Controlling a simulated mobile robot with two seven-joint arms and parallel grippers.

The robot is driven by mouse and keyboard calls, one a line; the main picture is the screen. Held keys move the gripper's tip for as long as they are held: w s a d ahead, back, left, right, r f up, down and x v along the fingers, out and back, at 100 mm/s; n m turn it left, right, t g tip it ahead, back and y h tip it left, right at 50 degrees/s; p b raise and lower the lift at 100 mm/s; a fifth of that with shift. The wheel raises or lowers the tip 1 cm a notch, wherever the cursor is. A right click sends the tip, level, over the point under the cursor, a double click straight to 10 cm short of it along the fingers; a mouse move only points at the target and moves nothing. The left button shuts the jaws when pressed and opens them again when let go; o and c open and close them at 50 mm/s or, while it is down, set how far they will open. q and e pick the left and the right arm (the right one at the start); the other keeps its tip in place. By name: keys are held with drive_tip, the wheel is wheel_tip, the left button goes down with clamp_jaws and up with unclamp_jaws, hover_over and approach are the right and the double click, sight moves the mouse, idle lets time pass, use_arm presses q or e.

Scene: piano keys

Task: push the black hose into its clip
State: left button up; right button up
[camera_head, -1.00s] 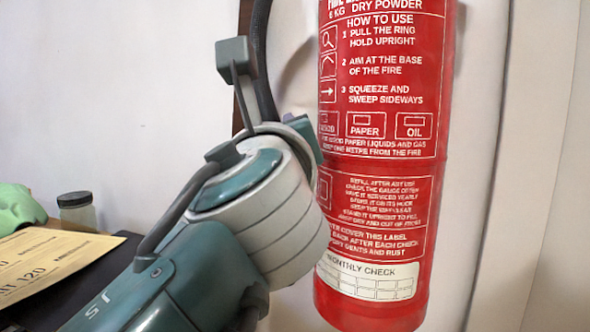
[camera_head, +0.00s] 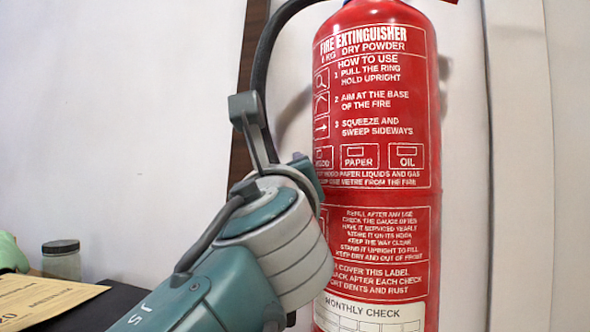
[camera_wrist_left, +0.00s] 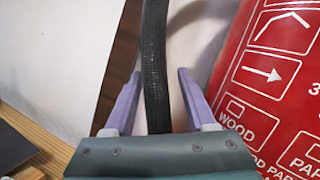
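The black hose (camera_head: 263,62) curves down from the top of the red fire extinguisher (camera_head: 376,110) and passes behind my left wrist. In the left wrist view, the ribbed hose (camera_wrist_left: 154,60) runs between the two purple fingers of my left gripper (camera_wrist_left: 156,92). The fingers stand apart with a gap on each side of the hose, so the gripper is open around it. I cannot make out the clip in either view. My right gripper is not in view.
A white wall stands behind, with a dark brown strip (camera_head: 243,150) beside the hose. At the lower left are a lidded jar (camera_head: 61,259), a yellow printed sheet (camera_head: 40,300) and a green object (camera_head: 10,252). The extinguisher stands close to the right of my gripper.

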use_arm(q)
drive_tip(key=shift+s, duration=0.1)
drive_tip(key=p+v, duration=0.1)
drive_tip(key=v, duration=0.8)
drive_tip(key=shift+s+p, duration=0.35)
drive_tip(key=shift+p, duration=0.05)
drive_tip(key=shift+f, duration=0.15)
